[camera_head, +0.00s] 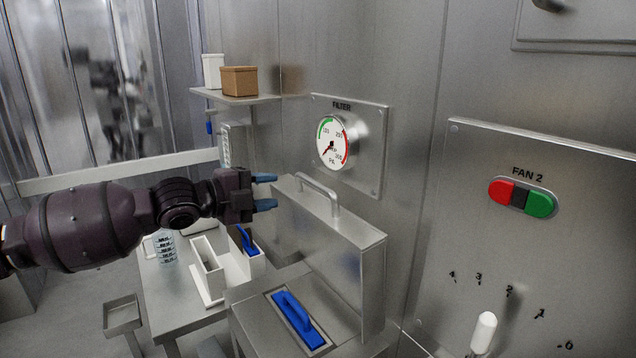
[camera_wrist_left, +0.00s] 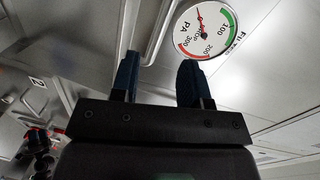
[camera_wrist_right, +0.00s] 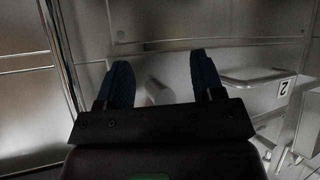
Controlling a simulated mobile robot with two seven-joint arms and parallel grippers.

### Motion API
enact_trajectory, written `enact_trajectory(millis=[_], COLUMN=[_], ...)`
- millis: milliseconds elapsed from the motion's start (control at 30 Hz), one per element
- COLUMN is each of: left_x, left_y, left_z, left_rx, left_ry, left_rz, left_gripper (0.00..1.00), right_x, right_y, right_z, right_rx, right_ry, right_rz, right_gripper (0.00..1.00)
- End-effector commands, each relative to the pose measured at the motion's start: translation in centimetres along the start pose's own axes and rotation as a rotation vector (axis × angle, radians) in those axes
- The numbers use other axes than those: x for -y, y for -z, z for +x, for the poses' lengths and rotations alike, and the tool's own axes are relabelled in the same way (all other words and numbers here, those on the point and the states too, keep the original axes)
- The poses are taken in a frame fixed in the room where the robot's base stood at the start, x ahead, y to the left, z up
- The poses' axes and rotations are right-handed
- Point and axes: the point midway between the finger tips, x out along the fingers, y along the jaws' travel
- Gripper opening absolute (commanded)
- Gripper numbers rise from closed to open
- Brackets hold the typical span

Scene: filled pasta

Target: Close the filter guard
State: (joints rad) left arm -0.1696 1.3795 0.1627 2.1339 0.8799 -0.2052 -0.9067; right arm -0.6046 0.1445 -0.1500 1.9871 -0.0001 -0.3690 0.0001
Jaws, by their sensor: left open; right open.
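The filter guard (camera_head: 345,265) is a steel panel standing upright, with a bar handle (camera_head: 335,203) on its top edge. Below and in front of it lies a blue-handled filter piece (camera_head: 298,320) in an open steel housing (camera_head: 255,318). My left gripper (camera_head: 266,190) is open with blue fingertips, pointing right just left of the handle. In the left wrist view a bar (camera_wrist_left: 162,35), seemingly the handle, shows beyond the open fingers (camera_wrist_left: 160,82); contact cannot be told. My right gripper (camera_wrist_right: 155,85) shows only in its wrist view, open and empty.
A round filter gauge (camera_head: 334,143) is on the wall behind the guard. A FAN 2 panel with red and green buttons (camera_head: 522,198) and a white-knobbed lever (camera_head: 484,330) is at right. A bench with white holders (camera_head: 210,265) and a beaker (camera_head: 165,248) stands at left.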

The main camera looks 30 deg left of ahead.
Motion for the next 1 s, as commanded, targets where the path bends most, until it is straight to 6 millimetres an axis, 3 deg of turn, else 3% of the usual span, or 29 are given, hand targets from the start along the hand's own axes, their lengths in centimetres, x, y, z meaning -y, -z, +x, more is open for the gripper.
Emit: enact_trajectory(millis=[467, 1000], left_x=[0.1, 0.2], left_y=[0.4, 0.5], left_z=[0.6, 5.0], left_rx=[-0.021, -0.021], left_ry=[0.016, 0.017], left_rz=[0.158, 0.156], left_gripper=[0.42, 0.42], right_x=[0.1, 0.2], right_y=[0.4, -1.2], right_z=[0.3, 0.4], right_rx=[-0.012, 0.010], right_ry=[0.002, 0.001], right_rz=[-0.002, 0.004], right_gripper=[0.61, 0.61])
